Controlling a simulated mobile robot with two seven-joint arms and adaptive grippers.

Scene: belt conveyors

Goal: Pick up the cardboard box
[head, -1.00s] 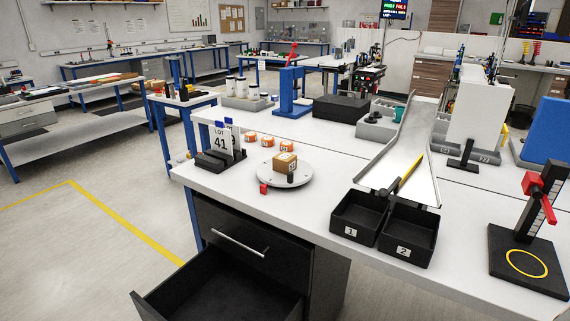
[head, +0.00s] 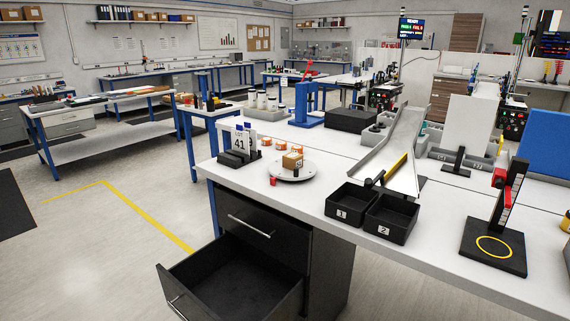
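A small dark cylinder (head: 299,171) stands beside the box on the plate. A small red piece (head: 272,181) is at the plate's left edge. Neither of my grippers shows in the head view.
Black bins (head: 350,203) and a metal chute (head: 388,160) are to the right. An open black drawer (head: 235,275) juts out below the table's front.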

